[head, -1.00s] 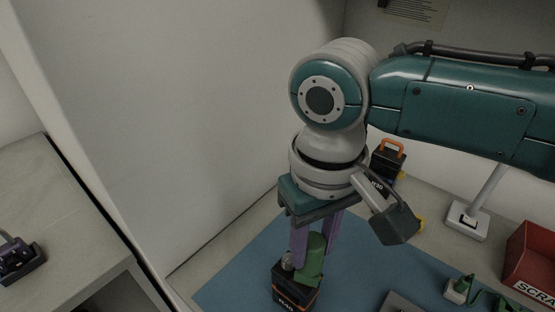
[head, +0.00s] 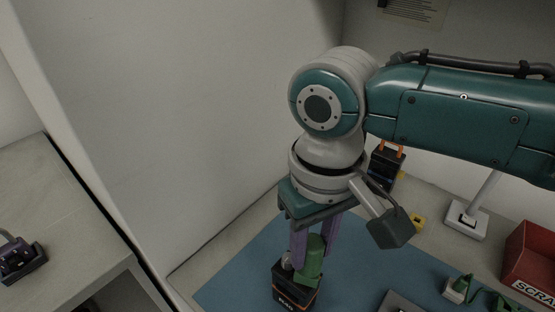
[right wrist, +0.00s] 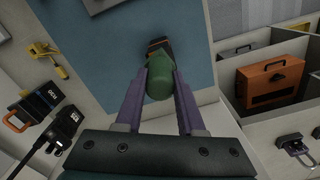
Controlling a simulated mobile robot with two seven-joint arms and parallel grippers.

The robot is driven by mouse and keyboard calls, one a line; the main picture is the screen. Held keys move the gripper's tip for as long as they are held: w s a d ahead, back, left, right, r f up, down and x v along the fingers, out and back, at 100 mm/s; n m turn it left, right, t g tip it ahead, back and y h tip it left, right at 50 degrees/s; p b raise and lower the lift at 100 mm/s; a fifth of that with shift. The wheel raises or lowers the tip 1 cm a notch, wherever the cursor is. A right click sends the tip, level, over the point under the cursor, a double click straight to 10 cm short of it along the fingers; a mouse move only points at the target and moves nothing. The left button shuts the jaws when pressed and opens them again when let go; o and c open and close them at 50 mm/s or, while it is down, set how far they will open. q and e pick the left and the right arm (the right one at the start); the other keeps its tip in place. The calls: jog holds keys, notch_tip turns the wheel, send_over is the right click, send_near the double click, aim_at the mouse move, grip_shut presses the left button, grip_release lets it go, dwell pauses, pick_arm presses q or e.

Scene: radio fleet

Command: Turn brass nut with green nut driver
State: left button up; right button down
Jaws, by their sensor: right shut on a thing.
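The green nut driver (head: 313,258) is held between the purple fingers of my right gripper (head: 315,245). Its green handle also shows between the fingertips in the right wrist view (right wrist: 160,82). My right gripper is shut on it, pointing down. Below it stands a black and orange radio (head: 294,290) on the blue mat. A grey knob (head: 287,261) shows on the radio's top, just left of the driver. The driver's tip and the brass nut are hidden or too small to tell. My left gripper is not in view.
The blue mat (head: 240,278) has free room left of the radio. A red scrap bin (head: 530,262), a white stand base (head: 466,222) and a green-topped item (head: 458,288) are at the right. Another radio with an orange handle (head: 388,165) stands behind my wrist.

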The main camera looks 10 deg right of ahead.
jog(key=shift+f, duration=0.5)
dwell(0.7)
jog(key=shift+r+m+p, duration=0.1)
jog(key=shift+m+p, duration=0.85)
jog(key=shift+m, duration=0.35)
jog(key=m+p, duration=0.2)
jog(key=m, duration=0.2)
jog(key=shift+m+p, duration=0.3)
jog(key=shift+p, duration=0.05)
jog(key=m+p, duration=0.1)
jog(key=m, duration=0.3)
jog(key=shift+a+m+p, duration=0.1)
jog(key=shift+m+p, duration=0.2)
jog(key=shift+p, duration=0.05)
jog(key=m, duration=0.3)
